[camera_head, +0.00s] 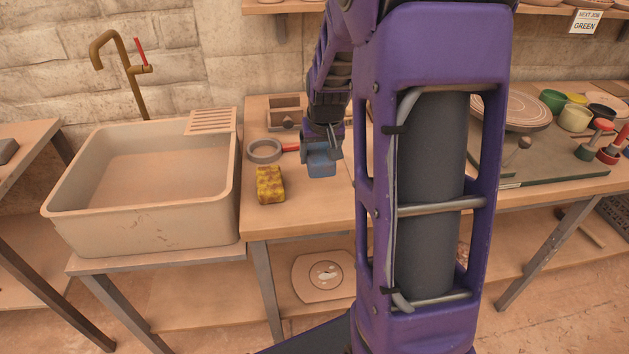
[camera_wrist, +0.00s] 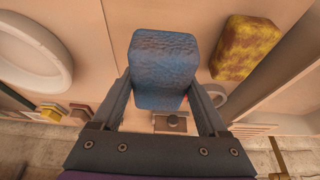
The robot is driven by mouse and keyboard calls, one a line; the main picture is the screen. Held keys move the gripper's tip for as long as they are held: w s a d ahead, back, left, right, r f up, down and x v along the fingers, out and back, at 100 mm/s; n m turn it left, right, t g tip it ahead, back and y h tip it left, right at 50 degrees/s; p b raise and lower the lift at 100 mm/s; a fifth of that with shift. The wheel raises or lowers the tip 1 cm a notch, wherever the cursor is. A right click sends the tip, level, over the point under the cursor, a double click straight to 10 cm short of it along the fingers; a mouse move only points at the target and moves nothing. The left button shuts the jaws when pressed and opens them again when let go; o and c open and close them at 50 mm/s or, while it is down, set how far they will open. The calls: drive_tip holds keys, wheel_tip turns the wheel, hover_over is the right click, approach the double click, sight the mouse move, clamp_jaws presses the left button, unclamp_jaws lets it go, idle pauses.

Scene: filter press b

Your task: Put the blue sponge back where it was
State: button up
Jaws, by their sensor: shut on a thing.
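The blue sponge (camera_head: 321,163) is held between the fingers of my gripper (camera_head: 322,145), over the wooden table (camera_head: 300,215) in the head view. In the wrist view the blue sponge (camera_wrist: 163,65) fills the space between the two fingers of my gripper (camera_wrist: 165,98), which are shut on it. I cannot tell whether the sponge touches the table. A mottled yellow sponge (camera_head: 270,185) lies on the table to the left of my gripper. It also shows in the wrist view (camera_wrist: 245,48).
A stone sink (camera_head: 150,225) with a brass tap (camera_head: 135,75) stands at the left. A grey ring (camera_head: 264,151) with a red-handled item and a small wooden box (camera_head: 285,105) are close behind my gripper. Pots (camera_head: 575,117) and a round disc (camera_head: 515,110) stand at the right. My arm hides the table's middle.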

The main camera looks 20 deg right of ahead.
sight(322, 159)
drive_tip(key=shift+f+b, duration=0.4)
drive_tip(key=shift+f, duration=2.75)
drive_tip(key=shift+f, duration=0.15)
drive_tip(key=o, duration=1.1)
drive_tip(key=shift+r, duration=0.45)
drive_tip(key=p+v, duration=0.1)
drive_tip(key=v, duration=1)
drive_tip(key=shift+s+a+r+p, duration=0.15)
drive_tip(key=shift+s+p, duration=0.1)
drive_tip(key=shift+p, duration=0.15)
